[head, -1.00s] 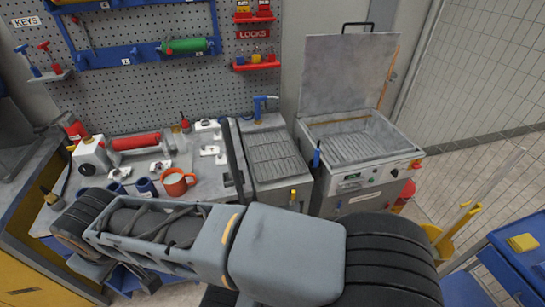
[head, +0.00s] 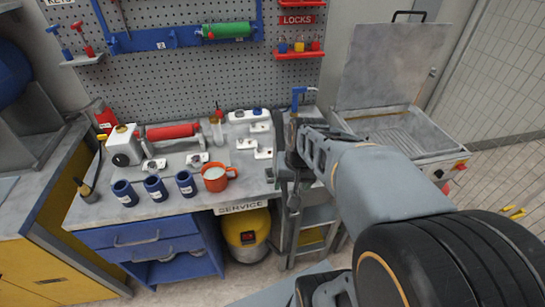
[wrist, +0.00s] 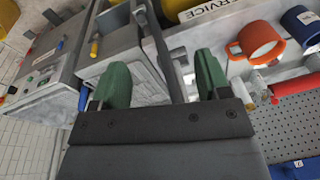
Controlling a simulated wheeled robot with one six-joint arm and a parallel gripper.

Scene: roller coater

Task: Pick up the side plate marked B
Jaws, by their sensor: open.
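No letter B is readable in any view, so I cannot tell which part is the side plate marked B. In the head view my arm reaches over the right end of the bench, and the gripper end is dark and partly hidden.
An orange mug (head: 215,178) and dark blue cups (head: 155,188) line the bench's front edge. A red roller (head: 172,131) lies behind. An open-lidded basin machine (head: 405,130) stands at right. A yellow bin (head: 246,235) is under the bench.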

